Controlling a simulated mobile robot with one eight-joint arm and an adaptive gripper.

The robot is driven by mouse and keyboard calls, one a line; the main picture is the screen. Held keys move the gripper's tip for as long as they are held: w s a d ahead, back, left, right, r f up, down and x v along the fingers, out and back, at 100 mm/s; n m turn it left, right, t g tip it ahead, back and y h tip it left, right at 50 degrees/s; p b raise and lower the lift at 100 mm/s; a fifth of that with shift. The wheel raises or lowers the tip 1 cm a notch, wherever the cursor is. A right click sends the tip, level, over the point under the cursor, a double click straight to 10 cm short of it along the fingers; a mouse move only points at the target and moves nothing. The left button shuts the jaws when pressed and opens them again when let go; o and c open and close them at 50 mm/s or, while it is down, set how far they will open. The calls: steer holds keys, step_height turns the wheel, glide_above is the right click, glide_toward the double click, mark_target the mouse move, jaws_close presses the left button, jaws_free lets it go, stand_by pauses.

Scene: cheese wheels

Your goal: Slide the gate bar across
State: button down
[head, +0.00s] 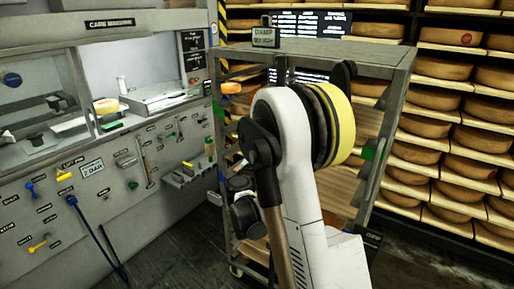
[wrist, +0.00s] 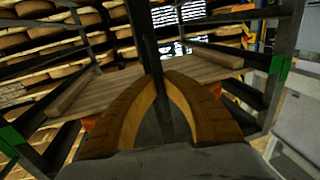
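The gate bar (wrist: 148,35) is a dark upright bar, seen in the wrist view near the middle of the rack's open front. My gripper (wrist: 163,78) has its two curved orange-brown fingers closed in on the bar, one on each side, with the fingertips apparently touching it. The bar runs down between the fingers, and its lower end is hidden. The rack (head: 397,75) is a grey metal trolley in the head view. There my white arm stands in front of it and hides the gripper and most of the bar.
Boards (wrist: 150,84) lie inside the rack. Green marks show on its left post (wrist: 12,134) and right post (wrist: 279,66). A damp sign (head: 265,37) stands on top. Cheese shelves (head: 460,105) stand at right, and the care machine panel (head: 100,190) is at left.

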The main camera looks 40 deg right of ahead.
steer(key=shift+s+d, duration=0.2)
steer(key=shift+s, duration=0.5)
steer(key=c, duration=1.5)
jaws_free()
steer(key=shift+s+d, duration=0.1)
steer(key=shift+s, duration=0.05)
steer(key=v, duration=1.2)
steer(key=shift+f, duration=0.1)
